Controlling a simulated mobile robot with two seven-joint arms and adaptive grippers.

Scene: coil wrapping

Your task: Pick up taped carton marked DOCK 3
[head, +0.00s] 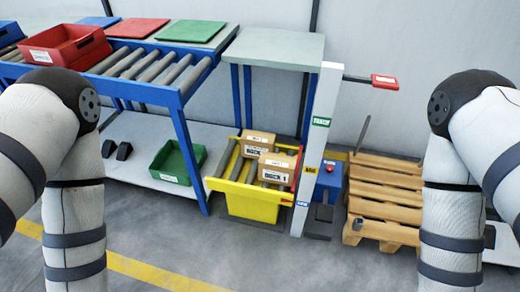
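Two brown cartons sit on the rollers of a low yellow conveyor stand (253,206) in the middle of the head view. The front carton (278,168) has a white label that seems to read DOCK 1. The rear carton (258,144) is behind and slightly left of it, partly hidden by it, and its label is too small to read surely. I cannot make out a DOCK 3 mark on either. Tape on them is not clear. My two arms come in at the left and right edges and bend downward. Both grippers are out of the picture, away from the cartons.
A white post (318,150) with coloured tags stands right of the stand. A blue roller conveyor with a red bin (66,46) and a shelf with a green bin (177,162) are left. Open floor lies in front.

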